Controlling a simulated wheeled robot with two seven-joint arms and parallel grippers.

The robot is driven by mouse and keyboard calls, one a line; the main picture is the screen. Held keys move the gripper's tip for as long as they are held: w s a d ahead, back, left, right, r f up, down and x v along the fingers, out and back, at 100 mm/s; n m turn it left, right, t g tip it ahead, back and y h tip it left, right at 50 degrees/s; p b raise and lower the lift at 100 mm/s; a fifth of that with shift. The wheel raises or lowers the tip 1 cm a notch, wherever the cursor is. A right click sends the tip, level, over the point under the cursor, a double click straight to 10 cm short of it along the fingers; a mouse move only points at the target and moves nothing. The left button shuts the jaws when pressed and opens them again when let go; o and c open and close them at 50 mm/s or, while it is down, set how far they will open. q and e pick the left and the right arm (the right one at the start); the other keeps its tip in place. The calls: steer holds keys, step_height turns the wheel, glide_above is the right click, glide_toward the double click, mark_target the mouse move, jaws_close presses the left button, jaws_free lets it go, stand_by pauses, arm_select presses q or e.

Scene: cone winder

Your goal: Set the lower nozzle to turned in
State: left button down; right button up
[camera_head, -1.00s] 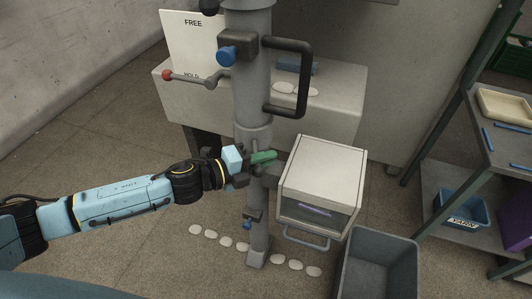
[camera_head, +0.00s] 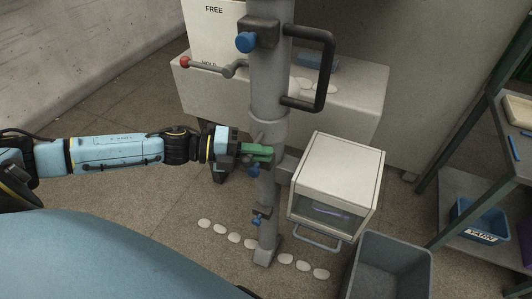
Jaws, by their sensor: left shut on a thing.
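A grey upright post (camera_head: 268,80) stands in the middle. My left gripper (camera_head: 242,151) reaches it from the left at mid height. It appears shut on a green piece (camera_head: 259,150) in front of the post. A small blue part (camera_head: 254,171) shows just below the jaws, partly hidden by them. A small blue fitting (camera_head: 257,221) sits low on the post, clear of the gripper. I cannot tell for sure which part is the lower nozzle, or its turn. My right gripper is not in view.
A blue knob (camera_head: 245,42), a red-tipped lever (camera_head: 187,63) and a black handle (camera_head: 325,70) are higher up. A white box (camera_head: 340,165) juts right of the post above a grey bin (camera_head: 390,265). White pieces (camera_head: 234,237) lie on the floor.

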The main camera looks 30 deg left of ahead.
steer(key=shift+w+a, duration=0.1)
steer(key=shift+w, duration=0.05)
arm_select(q)
steer(key=c, duration=1.6)
jaws_free()
steer(key=shift+o, duration=0.7)
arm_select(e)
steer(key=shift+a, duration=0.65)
